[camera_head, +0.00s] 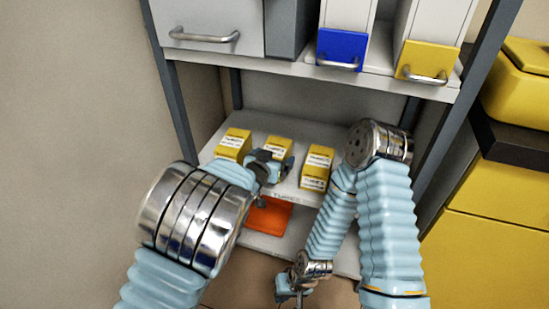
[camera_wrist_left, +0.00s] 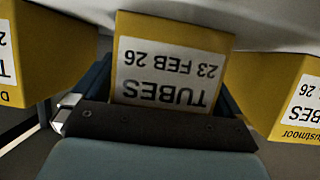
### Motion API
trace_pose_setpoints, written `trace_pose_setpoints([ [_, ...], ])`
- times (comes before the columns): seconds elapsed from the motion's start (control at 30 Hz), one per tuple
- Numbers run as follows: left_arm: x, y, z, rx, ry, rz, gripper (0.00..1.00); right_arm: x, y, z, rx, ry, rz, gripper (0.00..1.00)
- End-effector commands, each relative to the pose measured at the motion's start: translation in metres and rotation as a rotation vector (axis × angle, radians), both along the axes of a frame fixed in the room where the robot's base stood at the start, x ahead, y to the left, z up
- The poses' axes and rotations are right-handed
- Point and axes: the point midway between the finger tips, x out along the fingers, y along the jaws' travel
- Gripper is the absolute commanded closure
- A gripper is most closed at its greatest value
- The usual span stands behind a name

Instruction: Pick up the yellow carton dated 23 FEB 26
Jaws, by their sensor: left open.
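The yellow carton with a white label reading TUBES 23 FEB 26 (camera_wrist_left: 172,70) appears upside down in the left wrist view. It is the middle of three cartons on the shelf, and its top shows in the head view (camera_head: 279,146). My left gripper (camera_head: 270,165) is open in front of it. In the left wrist view, the fingers of my left gripper (camera_wrist_left: 163,98) stand on either side of the carton's lower part in the picture; whether they touch it I cannot tell. My right gripper (camera_head: 294,286) is low, below the shelf, its jaws too small to judge.
A yellow carton (camera_head: 233,144) stands to the left and another (camera_head: 318,163) to the right, both close by. The shelf (camera_head: 220,128) has grey posts. An orange object (camera_head: 268,215) lies on the level below. Drawers and blue and yellow bins (camera_head: 340,47) are above.

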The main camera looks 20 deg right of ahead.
Motion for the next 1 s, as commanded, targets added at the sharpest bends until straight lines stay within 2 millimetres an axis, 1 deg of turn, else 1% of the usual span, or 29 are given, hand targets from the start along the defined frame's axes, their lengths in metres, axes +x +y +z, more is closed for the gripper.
trace_pose_setpoints([
  [0.07,0.000,0.000,0.000,0.000,0.000,0.000,0.00,0.000,0.000,0.000,0.000,0.000,0.000,1.00],
  [0.1,0.000,0.000,0.000,0.000,0.000,0.000,0.02,0.000,0.000,0.000,0.000,0.000,0.000,1.00],
  [0.17,0.000,0.000,0.000,0.000,0.000,0.000,0.11,0.000,0.000,0.000,0.000,0.000,0.000,1.00],
  [0.4,0.000,0.001,0.000,0.001,0.001,0.000,0.47,0.000,0.000,0.000,0.000,0.000,0.000,1.00],
  [0.47,0.000,0.000,0.000,-0.001,-0.001,0.000,0.55,0.000,0.000,0.000,0.000,0.000,0.000,1.00],
  [0.67,0.000,0.000,0.001,-0.001,-0.001,0.000,0.55,0.000,0.000,0.000,0.000,0.000,0.000,1.00],
  [0.77,0.000,0.000,0.004,-0.001,0.000,0.000,0.55,0.000,0.000,0.000,0.000,0.000,0.000,1.00],
  [0.87,0.000,0.000,0.013,-0.004,-0.001,0.001,0.55,0.000,0.000,0.001,0.000,0.000,0.000,1.00],
  [0.97,0.001,0.000,0.032,-0.006,-0.003,0.001,0.55,0.000,0.000,0.002,0.000,0.000,0.001,1.00],
  [1.0,-0.004,0.000,0.039,-0.005,-0.003,0.000,0.55,0.000,0.000,0.001,0.001,0.000,0.001,1.00],
])
